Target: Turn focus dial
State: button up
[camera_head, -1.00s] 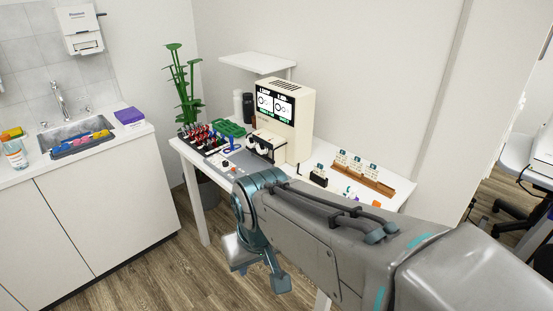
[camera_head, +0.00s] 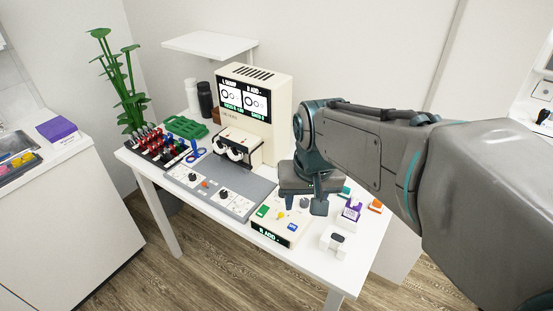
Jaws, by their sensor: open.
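A grey control panel (camera_head: 240,206) lies on the white table, with two dark knobs, one on the left (camera_head: 193,177) and one on the right (camera_head: 222,194). No label marks either as the focus dial. A white control box (camera_head: 270,232) stands right of the panel, with coloured buttons and a lit front display. A small grey, knob-like piece shows at its back right; I cannot tell if it is a dial. My gripper (camera_head: 304,205) points down over the table by the box's back right, fingers apart. Nothing is seen held. I cannot tell whether it touches anything.
A purple-and-white piece (camera_head: 350,211) and a white block (camera_head: 336,241) are at right.

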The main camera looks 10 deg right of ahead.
jog(key=w+f+m+g+b, duration=0.1)
jog(key=w+f+m, duration=0.15)
jog(key=w, duration=0.75)
jog(key=w+f+m+g, duration=0.1)
jog(key=w+m, duration=0.2)
jog(key=w, duration=0.7)
jog(key=f, duration=1.4)
jog(key=shift+d, duration=0.2)
jog(key=shift+r, duration=0.1)
jog(key=c, duration=1)
